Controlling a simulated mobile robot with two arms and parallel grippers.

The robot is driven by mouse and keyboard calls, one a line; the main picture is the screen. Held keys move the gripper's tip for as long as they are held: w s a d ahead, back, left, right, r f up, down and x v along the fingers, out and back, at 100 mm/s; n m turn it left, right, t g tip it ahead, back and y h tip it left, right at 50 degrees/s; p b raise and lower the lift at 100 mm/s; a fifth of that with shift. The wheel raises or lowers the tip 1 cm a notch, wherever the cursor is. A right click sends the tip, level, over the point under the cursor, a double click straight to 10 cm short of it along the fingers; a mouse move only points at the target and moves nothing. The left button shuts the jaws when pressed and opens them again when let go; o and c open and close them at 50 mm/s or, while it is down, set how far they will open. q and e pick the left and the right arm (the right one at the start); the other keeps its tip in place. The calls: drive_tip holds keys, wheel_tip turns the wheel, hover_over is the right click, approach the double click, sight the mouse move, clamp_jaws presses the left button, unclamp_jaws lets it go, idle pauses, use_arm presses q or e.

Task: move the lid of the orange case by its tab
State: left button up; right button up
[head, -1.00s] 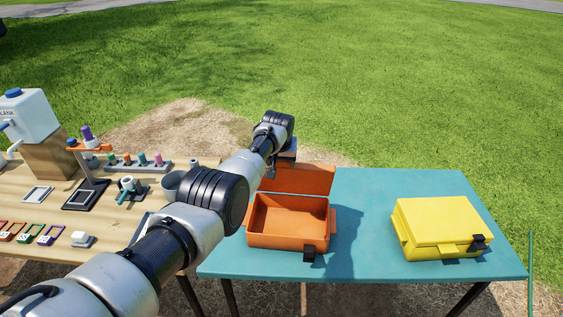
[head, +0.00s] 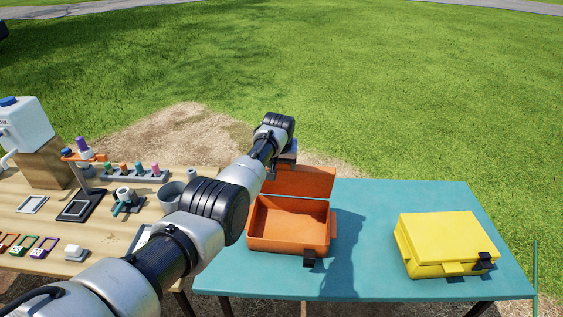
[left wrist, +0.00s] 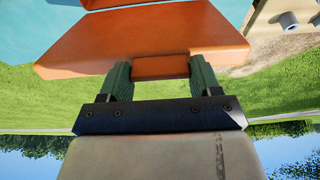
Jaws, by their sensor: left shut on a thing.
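The orange case (head: 262,241) stands open on the teal table, with an empty interior and a dark latch at its front. Its lid (head: 303,181) stands raised at the back edge. My left gripper (head: 272,172) is behind the lid's upper left, its fingers mostly hidden by my arm and the lid. In the left wrist view, the two green-grey fingers of the left gripper (left wrist: 161,78) are shut on the lid's orange tab (left wrist: 160,67), one on each side. The lid (left wrist: 145,35) spreads out beyond it. My right gripper is out of view.
A closed yellow case (head: 437,236) stands on the right of the teal table (head: 365,215). A wooden table (head: 30,222) at left holds a jug (head: 24,125), a vial rack (head: 135,175), a grey cup (head: 171,194) and coloured frames. The teal table between the cases is clear.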

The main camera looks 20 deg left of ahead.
use_arm(q)
drive_tip(key=shift+r, duration=0.1)
drive_tip(key=shift+w, duration=0.1)
drive_tip(key=shift+w+f, duration=0.2)
drive_tip(key=shift+f, duration=0.05)
drive_tip(key=shift+r, duration=0.1)
drive_tip(key=shift+s, duration=0.1)
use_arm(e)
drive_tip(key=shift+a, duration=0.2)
use_arm(q)
drive_tip(key=o, duration=1.2)
drive_tip(key=shift+c, duration=0.2)
drive_tip(key=shift+o, duration=0.6)
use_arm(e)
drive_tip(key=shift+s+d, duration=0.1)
use_arm(q)
drive_tip(key=shift+r, duration=0.1)
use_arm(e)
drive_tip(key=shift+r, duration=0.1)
